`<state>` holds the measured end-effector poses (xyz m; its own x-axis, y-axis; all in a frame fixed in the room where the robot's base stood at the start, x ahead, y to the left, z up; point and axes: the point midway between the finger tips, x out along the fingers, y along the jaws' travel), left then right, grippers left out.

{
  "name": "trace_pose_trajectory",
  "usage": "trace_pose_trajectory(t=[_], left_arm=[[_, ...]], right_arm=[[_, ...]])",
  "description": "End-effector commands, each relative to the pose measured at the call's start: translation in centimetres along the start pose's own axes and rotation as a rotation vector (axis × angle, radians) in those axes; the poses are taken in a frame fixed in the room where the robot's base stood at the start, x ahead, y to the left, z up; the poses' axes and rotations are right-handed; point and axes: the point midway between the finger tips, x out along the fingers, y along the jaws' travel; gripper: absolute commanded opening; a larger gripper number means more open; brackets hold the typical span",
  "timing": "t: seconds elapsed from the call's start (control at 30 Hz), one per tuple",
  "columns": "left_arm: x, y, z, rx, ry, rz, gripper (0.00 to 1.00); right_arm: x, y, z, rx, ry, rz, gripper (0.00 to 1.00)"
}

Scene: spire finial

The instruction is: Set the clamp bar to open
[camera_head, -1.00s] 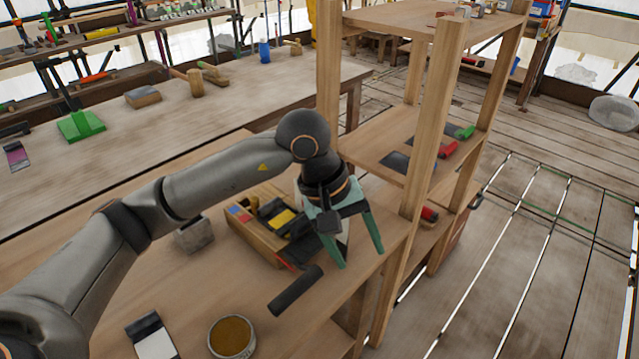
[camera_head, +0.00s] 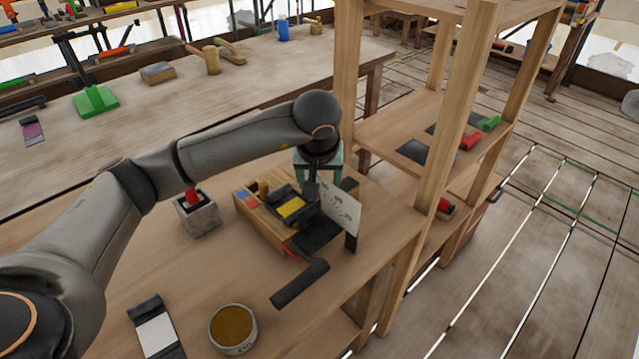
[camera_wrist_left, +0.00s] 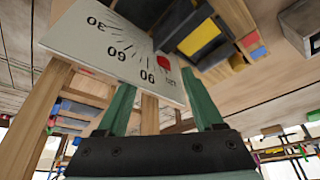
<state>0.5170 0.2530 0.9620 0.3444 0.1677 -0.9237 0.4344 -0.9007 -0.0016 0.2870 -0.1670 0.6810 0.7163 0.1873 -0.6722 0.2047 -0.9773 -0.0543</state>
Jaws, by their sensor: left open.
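A wooden fixture (camera_head: 262,226) with colored blocks and a yellow-topped black part stands on the near bench. A black bar with a round grip (camera_head: 300,285), which looks like the clamp bar, sticks out from its front side. A white dial plate (camera_head: 341,207) stands upright on the fixture; in the left wrist view the plate (camera_wrist_left: 100,50) shows numbers such as 30 and 60. My left gripper (camera_head: 318,165) is behind and above the plate, partly hidden by its own wrist. In the wrist view its teal fingers (camera_wrist_left: 160,105) are apart, with nothing held between them. My right gripper is not seen.
A wooden shelf rack (camera_head: 440,130) stands close to the right of the fixture. A grey block with a red top (camera_head: 199,215) stands left of it. A round tin (camera_head: 232,328) and a black-and-white flat item (camera_head: 156,330) lie at the front. The bench between them is clear.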

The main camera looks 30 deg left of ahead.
Motion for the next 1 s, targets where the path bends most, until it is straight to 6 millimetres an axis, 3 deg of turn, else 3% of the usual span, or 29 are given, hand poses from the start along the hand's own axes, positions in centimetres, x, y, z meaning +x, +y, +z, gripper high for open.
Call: trace_pose_trajectory(t=[0.2,0.53,1.0], left_arm=[[2.1,0.1,0.0,-0.001,-0.001,0.001,0.69],[2.3,0.1,0.0,0.0,0.0,0.001,0.68],[2.3,0.1,0.0,-0.001,0.0,0.001,0.15]], right_arm=[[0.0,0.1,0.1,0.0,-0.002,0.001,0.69],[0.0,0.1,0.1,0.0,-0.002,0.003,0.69],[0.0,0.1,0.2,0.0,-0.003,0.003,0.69]])
